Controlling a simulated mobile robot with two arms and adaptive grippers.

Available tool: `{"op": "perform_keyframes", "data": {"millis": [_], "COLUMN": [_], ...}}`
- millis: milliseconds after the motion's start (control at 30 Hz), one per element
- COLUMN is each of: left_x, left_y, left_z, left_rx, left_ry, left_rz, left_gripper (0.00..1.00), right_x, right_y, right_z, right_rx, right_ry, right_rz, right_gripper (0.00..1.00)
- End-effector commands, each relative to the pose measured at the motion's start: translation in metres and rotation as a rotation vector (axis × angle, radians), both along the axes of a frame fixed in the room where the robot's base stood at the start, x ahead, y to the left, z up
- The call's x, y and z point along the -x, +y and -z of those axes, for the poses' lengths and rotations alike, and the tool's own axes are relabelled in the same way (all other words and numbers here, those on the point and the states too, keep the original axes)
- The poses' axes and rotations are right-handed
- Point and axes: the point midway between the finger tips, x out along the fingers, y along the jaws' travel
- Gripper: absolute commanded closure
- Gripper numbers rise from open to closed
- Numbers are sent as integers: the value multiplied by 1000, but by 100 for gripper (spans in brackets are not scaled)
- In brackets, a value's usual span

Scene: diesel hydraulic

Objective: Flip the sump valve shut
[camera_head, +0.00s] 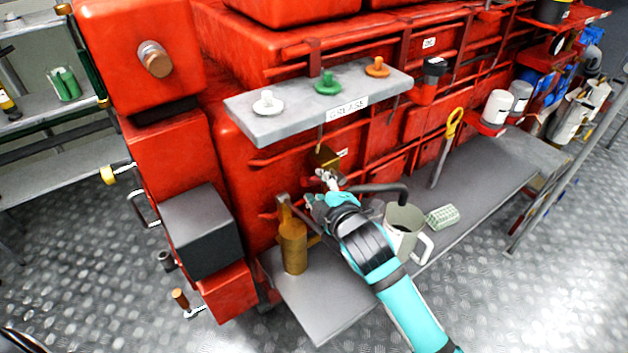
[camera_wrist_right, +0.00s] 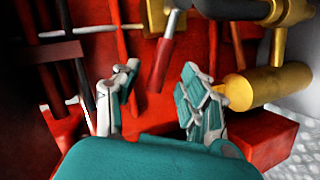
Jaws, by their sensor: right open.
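A brass valve (camera_head: 325,158) sits on the front of the red machine, below the grey shelf. In the right wrist view, the brass valve body (camera_wrist_right: 166,16) carries a short metal lever with a red grip (camera_wrist_right: 158,66), which hangs down at a slight tilt. My right gripper (camera_head: 325,188) is at the valve, and its arm hides part of it in the head view. In the right wrist view, the gripper (camera_wrist_right: 160,85) is open, with one finger on each side of the red grip's lower end. I cannot tell whether either finger touches it. My left gripper is not in view.
A brass can (camera_head: 293,246) stands just left of my right gripper on the grey bench (camera_head: 320,300). A grey-white mug (camera_head: 405,220) and a pale green patterned block (camera_head: 442,216) are to its right. The grey shelf (camera_head: 290,125) with white, green and orange knobs overhangs the valve.

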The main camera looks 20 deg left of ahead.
Motion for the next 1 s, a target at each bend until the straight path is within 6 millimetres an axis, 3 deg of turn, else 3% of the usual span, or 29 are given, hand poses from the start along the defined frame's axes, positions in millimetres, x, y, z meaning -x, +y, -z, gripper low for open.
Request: {"op": "perform_keyframes", "data": {"millis": [233, 667, 1000], "left_x": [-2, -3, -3], "left_y": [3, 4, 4], "left_z": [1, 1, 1], "left_rx": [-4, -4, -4], "left_ry": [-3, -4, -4], "left_rz": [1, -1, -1], "left_gripper": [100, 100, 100], "right_x": [-25, -31, -30], "right_y": [19, 23, 23], "right_z": [10, 12, 13], "right_rx": [-1, 0, 0], "right_ry": [1, 0, 0], "right_rz": [0, -1, -1], "right_gripper": [56, 56, 100]}}
